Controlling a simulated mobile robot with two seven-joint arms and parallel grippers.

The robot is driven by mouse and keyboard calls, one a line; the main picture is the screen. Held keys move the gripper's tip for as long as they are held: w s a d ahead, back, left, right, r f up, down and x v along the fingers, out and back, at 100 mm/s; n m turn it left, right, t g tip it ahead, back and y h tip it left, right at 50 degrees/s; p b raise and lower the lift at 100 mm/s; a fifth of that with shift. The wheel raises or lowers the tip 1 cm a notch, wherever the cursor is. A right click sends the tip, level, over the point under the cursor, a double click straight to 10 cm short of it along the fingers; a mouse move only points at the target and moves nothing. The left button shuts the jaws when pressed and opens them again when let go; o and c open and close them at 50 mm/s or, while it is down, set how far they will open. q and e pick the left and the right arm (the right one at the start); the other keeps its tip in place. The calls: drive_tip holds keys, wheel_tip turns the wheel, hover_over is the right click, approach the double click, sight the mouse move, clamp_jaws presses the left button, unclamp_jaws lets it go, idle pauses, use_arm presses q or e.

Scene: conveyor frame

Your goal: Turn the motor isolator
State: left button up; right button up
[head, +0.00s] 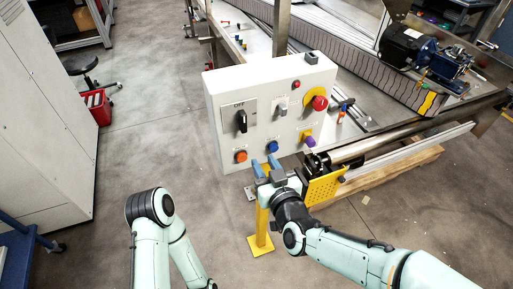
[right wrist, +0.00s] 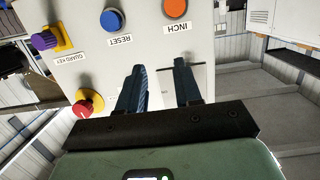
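The motor isolator (head: 241,121) is a black rotary handle on a light plate marked OFF, at the left of the white control box (head: 213,104). The handle looks roughly upright. In the right wrist view I cannot make it out; the fingers and gripper body cover part of the panel. My right gripper (head: 266,167) is at the box's lower edge, below the isolator and to its right. Its blue fingers (right wrist: 160,67) are apart with nothing visible between them. My left arm shows at the lower left, but its gripper is out of view.
Near the right gripper are the orange INCH button (head: 240,156), blue RESET button (head: 272,147) and purple guard key (head: 309,141). The red emergency stop (head: 319,103) is at upper right. A yellow post (head: 262,222) stands below. Floor left of the box is clear.

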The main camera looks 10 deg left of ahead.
drive_tip(key=t+y, duration=0.1)
drive_tip(key=y, duration=0.1)
approach(245, 125)
drive_tip(key=shift+n, duration=0.3)
drive_tip(key=p+x, duration=0.2)
drive_tip(key=x, duration=0.6)
drive_tip(key=shift+w+a, duration=0.35)
drive_tip(key=shift+a, duration=0.1)
clamp_jaws()
drive_tip(key=m, duration=0.3)
drive_tip(key=shift+w+d, duration=0.15)
drive_tip(key=m, duration=0.6)
drive_tip(key=shift+m, duration=0.3)
drive_tip(key=m, duration=0.8)
use_arm(q)
drive_tip(key=w+r, duration=0.2)
drive_tip(key=shift+d+r, duration=0.1)
drive_tip(key=shift+r, duration=0.3)
use_arm(e)
drive_tip(key=shift+o, duration=1.2)
unclamp_jaws()
